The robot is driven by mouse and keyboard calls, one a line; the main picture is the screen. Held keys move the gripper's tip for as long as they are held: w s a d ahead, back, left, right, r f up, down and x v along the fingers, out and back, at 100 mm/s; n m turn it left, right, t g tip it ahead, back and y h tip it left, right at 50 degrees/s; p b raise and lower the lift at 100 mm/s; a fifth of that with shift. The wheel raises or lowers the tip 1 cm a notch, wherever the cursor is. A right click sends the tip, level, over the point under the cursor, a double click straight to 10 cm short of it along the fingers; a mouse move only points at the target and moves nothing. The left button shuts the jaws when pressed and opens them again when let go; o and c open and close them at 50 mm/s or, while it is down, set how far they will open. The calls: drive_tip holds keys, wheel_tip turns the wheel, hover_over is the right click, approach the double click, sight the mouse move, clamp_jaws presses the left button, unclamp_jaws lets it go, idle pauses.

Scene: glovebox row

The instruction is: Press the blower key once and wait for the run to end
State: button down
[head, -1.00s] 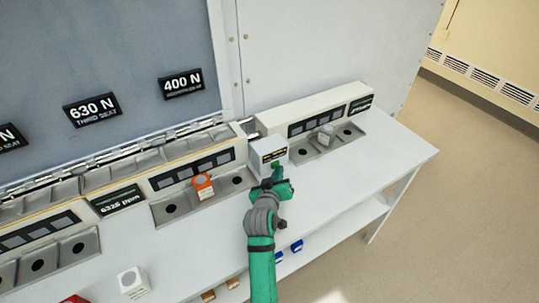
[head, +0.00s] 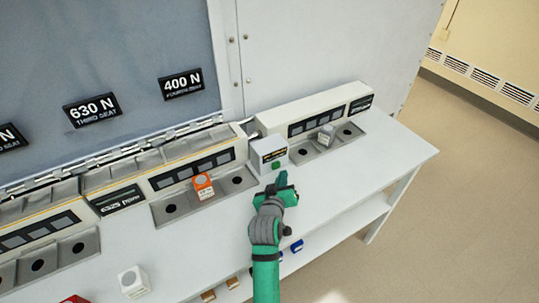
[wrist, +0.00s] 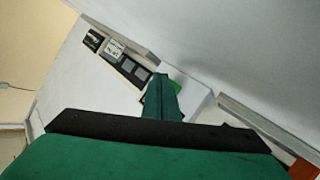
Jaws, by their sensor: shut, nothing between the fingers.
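The blower key is a small green button (head: 276,165) low on the front of a white box (head: 268,152) with a black label, between two console units. My gripper (head: 282,178) is shut and empty, just in front of and below the key, with a small gap seen between them in the head view. In the wrist view my gripper's shut tip (wrist: 162,84) overlaps the green key (wrist: 175,88), part of which shows beside it; the distance there is hard to judge.
An orange-topped block (head: 203,186) sits in the tray left of the box, and a grey block (head: 326,135) in the tray to the right. A white cube (head: 133,282) stands at the bench's front left. The bench top (head: 350,180) right of my arm is clear.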

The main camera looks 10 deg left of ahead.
drive_tip(key=shift+s+d, duration=0.7)
drive_tip(key=shift+s, duration=0.3)
drive_tip(key=shift+s+d, duration=0.65)
drive_tip(key=shift+s, duration=0.3)
